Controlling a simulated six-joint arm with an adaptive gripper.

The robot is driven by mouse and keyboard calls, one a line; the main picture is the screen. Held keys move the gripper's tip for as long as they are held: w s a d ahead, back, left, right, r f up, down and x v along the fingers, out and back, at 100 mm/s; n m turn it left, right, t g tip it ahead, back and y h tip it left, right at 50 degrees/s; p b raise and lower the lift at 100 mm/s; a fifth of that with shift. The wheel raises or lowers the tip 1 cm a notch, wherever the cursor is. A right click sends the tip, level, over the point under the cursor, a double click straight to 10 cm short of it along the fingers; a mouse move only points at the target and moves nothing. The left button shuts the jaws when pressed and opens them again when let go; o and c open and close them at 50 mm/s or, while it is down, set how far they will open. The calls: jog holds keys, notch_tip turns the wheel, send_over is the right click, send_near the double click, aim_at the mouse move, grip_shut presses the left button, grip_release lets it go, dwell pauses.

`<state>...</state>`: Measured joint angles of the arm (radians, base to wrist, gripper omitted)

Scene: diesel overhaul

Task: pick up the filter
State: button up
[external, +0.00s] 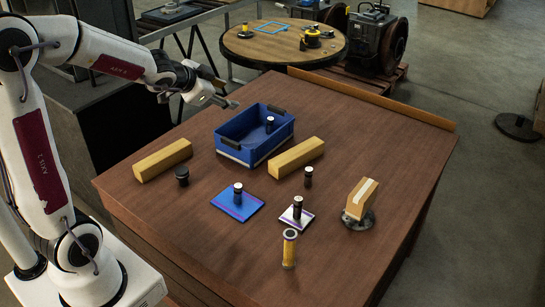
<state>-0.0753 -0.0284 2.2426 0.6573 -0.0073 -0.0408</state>
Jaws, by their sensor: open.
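A yellow cylinder with dark end bands (289,248), which looks like a filter, stands upright near the table's front edge. Several small dark cylinders also stand upright, and I cannot tell whether one is the filter meant. One with a light top (308,177) stands on bare wood, and a plain black one (181,176) stands at the left. Others stand on a blue book-like slab (225,206), on a white-and-purple slab (285,217) and inside the blue crate (252,152). My gripper (231,103) is open and empty above the table's far left part, apart from all of them.
Two yellow wooden beams (162,160) (297,158) flank the crate. A tan block (361,196) leans on a dark round base (357,220) at the right. A raised wooden strip (370,98) edges the table's back. The table's right front is clear.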

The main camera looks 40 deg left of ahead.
jog(key=w+d+f+m+h, duration=0.6)
jog(key=w+d+f, duration=0.3)
jog(key=w+f, duration=0.15)
jog(key=m+g+h, duration=0.6)
jog(key=g+h, duration=0.5)
jog(key=h, duration=0.2)
send_near(289, 249)
notch_tip(289, 249, up, 3)
jog(key=w+d, duration=0.1)
jog(key=w, duration=0.1)
jog(key=shift+s+d+f, duration=0.1)
jog(key=shift+s+f, duration=0.05)
jog(key=shift+f, duration=0.05)
jog(key=shift+d, duration=0.15)
jog(key=shift+d, duration=1.2)
